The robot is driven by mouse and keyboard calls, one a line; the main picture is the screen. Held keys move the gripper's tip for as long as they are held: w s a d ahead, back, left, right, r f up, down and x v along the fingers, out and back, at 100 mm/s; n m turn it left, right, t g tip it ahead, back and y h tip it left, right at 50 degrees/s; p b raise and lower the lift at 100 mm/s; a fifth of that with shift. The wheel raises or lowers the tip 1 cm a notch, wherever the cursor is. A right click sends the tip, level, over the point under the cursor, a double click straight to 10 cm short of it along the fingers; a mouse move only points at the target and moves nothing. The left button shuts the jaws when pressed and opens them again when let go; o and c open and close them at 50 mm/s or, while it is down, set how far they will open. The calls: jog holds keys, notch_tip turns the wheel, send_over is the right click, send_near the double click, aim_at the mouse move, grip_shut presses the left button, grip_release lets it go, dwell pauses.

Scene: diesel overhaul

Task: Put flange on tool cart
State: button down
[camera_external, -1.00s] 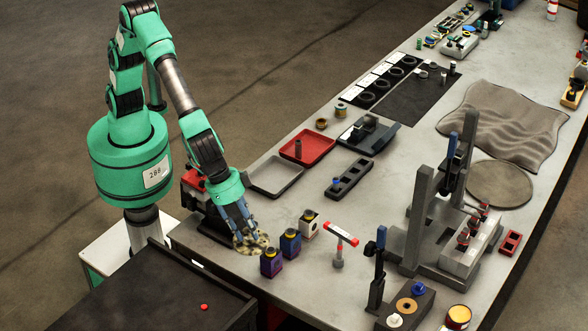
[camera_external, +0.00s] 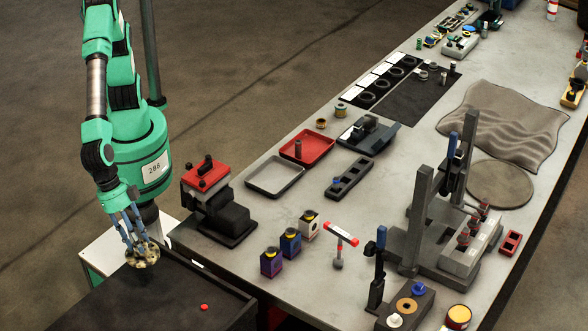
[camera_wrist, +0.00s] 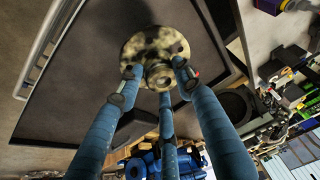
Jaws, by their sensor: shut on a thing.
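The flange (camera_external: 142,254) is a mottled tan and dark disc with a raised hub and holes. My gripper (camera_external: 134,236) is shut on it, with blue fingers pointing down. In the wrist view the flange (camera_wrist: 155,55) sits between the fingertips of my gripper (camera_wrist: 155,85). The tool cart (camera_external: 150,300) has a dark top with a raised rim and stands at the lower left. The flange hangs over the far left part of the cart top; I cannot tell the exact gap. The wrist view shows the dark cart top (camera_wrist: 75,85) behind the flange.
A small red object (camera_external: 204,307) lies on the cart top, which is otherwise mostly bare. The workbench (camera_external: 215,262) adjoins on the right. A black and red vise-like device (camera_external: 215,200) and several small bottles (camera_external: 290,242) stand near its edge.

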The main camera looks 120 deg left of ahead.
notch_tip(320, 180, down, 5)
jog(key=shift+d, duration=0.1)
dwell(0.5)
send_over(152, 316)
jog(key=shift+f, duration=0.7)
dwell(0.3)
jog(key=shift+f, duration=1.75)
